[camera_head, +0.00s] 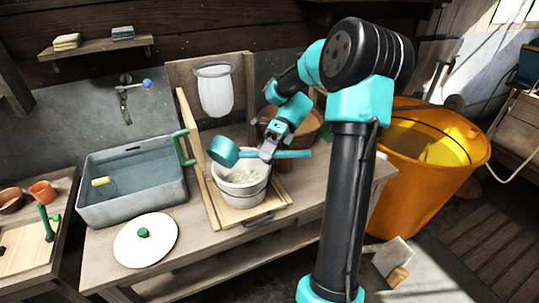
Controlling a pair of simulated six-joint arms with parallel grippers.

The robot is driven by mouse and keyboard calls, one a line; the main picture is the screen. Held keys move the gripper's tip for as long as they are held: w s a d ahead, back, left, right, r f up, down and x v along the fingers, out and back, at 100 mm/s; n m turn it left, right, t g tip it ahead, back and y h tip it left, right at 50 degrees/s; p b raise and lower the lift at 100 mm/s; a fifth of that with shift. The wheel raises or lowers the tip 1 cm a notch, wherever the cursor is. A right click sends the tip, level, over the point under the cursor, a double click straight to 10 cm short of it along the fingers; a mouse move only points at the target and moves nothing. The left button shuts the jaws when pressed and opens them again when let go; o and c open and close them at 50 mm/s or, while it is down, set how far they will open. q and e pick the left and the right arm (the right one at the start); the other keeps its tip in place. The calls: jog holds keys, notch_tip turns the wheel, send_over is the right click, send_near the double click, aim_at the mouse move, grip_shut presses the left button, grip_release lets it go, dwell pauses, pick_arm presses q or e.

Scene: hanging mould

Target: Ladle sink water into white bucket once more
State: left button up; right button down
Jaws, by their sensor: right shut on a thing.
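The white bucket (240,193) stands on a small wooden frame on the bench, with pale, foamy-looking contents inside. The grey sink (137,207) is to its left and holds water (140,172), with a small yellow thing in it. My right gripper (268,152) is shut on the handle of the teal ladle (224,152). The ladle's bowl is above the bucket's left rim and looks tilted; I cannot tell whether water is in it. My left gripper is not in view.
A white lid with a green knob (146,240) lies in front of the sink. A green handle (184,148) stands between sink and bucket. A white mould bag (215,92) hangs behind the bucket. A large orange bucket (420,170) is at the right.

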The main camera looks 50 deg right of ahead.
jog(key=d+f+y, duration=0.1)
jog(key=y, duration=0.1)
jog(key=d+f+y, duration=0.1)
jog(key=y, duration=0.1)
jog(key=shift+w+f+y, duration=0.1)
jog(key=shift+f+y, duration=0.15)
jog(key=shift+y, duration=0.05)
jog(key=shift+g, duration=0.3)
dwell(0.9)
